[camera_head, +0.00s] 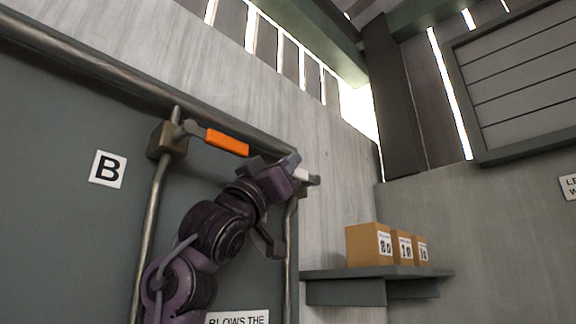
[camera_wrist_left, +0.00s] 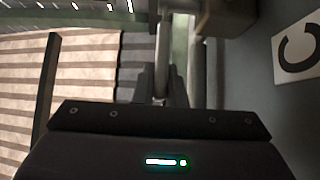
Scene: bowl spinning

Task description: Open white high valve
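The white valve handle (camera_head: 301,175) is high on the right pipe in the head view, mostly covered by my gripper. In the left wrist view the pale handle (camera_wrist_left: 162,50) runs between my two fingers. My left gripper (camera_head: 289,170), on a purple and black arm, is at this handle with its fingers on either side. The fingers (camera_wrist_left: 161,88) look close to the handle, but I cannot tell whether they press on it. My right gripper is in neither view.
An orange valve handle (camera_head: 228,142) is on the left pipe, beside a sign with B (camera_head: 108,169). A shelf (camera_head: 375,273) with cardboard boxes (camera_head: 368,244) is at the right. In the wrist view a sign with C (camera_wrist_left: 299,47) is at the right.

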